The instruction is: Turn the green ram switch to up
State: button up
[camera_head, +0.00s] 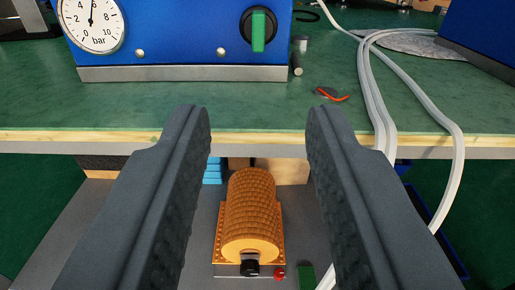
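The green ram switch (258,31) is a green bar handle on a round black base, on the front of a blue press box (180,32). The bar stands vertical in the picture; I cannot tell which end marks its setting. My gripper (258,120) is open and empty, its two dark fingers wide apart. The fingertips are below and in front of the switch, apart from it, near the bench's front edge. Nothing hides the switch.
A pressure gauge (91,20) is left of the switch. The green bench (130,110) has a pale wooden front edge. White hoses (375,95) hang over it at right. A red-handled tool (332,95) lies on it. An orange ribbed part (252,210) sits below the bench.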

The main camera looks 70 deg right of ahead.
jog(key=shift+v, duration=0.85)
jog(key=s+a+r+n+t+y, duration=0.15)
jog(key=r+t+y, duration=0.25)
jog(key=r, duration=0.4)
jog(key=s+r+n+t+y, duration=0.2)
jog(key=r+n+t+y, duration=0.15)
jog(key=r, duration=0.45)
jog(key=s+a+r+n+t+y, duration=0.1)
jog(key=r+t+y, duration=0.3)
jog(key=r, duration=0.5)
jog(key=s+r+n+y, duration=0.2)
jog(key=s+n, duration=0.2)
jog(key=s, duration=0.8)
jog(key=s+a+r+n+y, duration=0.1)
jog(key=s+r+n+y, duration=0.1)
jog(key=s, duration=1)
jog(key=shift+a+n+y, duration=0.15)
jog(key=shift+n+y, duration=0.6)
jog(key=shift+n, duration=0.15)
